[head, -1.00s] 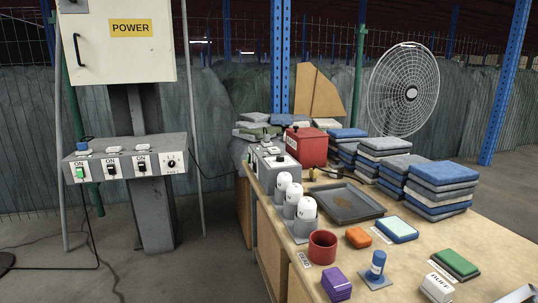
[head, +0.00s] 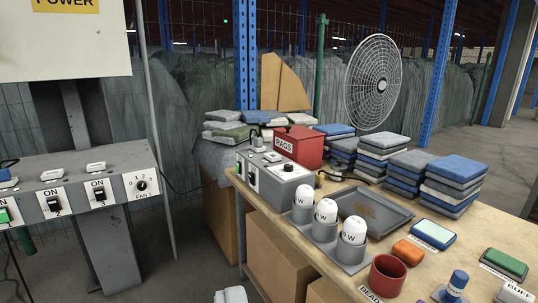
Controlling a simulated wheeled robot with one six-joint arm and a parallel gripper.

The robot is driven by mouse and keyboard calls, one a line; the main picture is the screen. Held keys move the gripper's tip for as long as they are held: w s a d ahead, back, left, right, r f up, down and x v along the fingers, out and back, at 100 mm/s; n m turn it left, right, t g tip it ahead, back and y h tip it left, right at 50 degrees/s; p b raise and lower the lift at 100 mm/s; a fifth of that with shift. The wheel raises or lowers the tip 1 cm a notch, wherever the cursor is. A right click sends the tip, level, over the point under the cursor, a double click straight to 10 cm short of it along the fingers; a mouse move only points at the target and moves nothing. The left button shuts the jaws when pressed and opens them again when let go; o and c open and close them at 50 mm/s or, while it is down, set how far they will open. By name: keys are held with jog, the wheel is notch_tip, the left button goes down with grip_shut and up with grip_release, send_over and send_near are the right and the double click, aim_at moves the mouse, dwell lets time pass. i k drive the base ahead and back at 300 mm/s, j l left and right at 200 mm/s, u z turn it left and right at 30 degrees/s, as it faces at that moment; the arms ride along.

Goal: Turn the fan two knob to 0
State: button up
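A grey switch panel (head: 112,163) stands at the left under the POWER cabinet. A dark round knob (head: 142,186) sits at its right end, with numbers around it and a FAN label below whose number I cannot read surely. A smaller grey control box (head: 274,179) stands on the near left end of the bench. It has a dark knob (head: 288,167) on top and switches on its left face. I cannot read that knob's setting or label. A round wire-guard fan (head: 373,84) stands behind the bench. My gripper is not in view.
Three white domed items (head: 325,211) stand in grey holders in front of the control box. A red RAGS box (head: 298,146), a dark tray (head: 370,211) and stacks of folded cloths (head: 455,182) crowd the bench. Bare floor (head: 195,255) lies between panel and bench.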

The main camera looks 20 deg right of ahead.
aim_at(287, 167)
jog(key=i+j, duration=0.1)
jog(key=i, duration=0.45)
jog(key=i+j, duration=0.1)
jog(key=i, duration=0.45)
jog(key=i+l+z, duration=0.1)
jog(key=i+l, duration=0.35)
jog(key=l, duration=0.15)
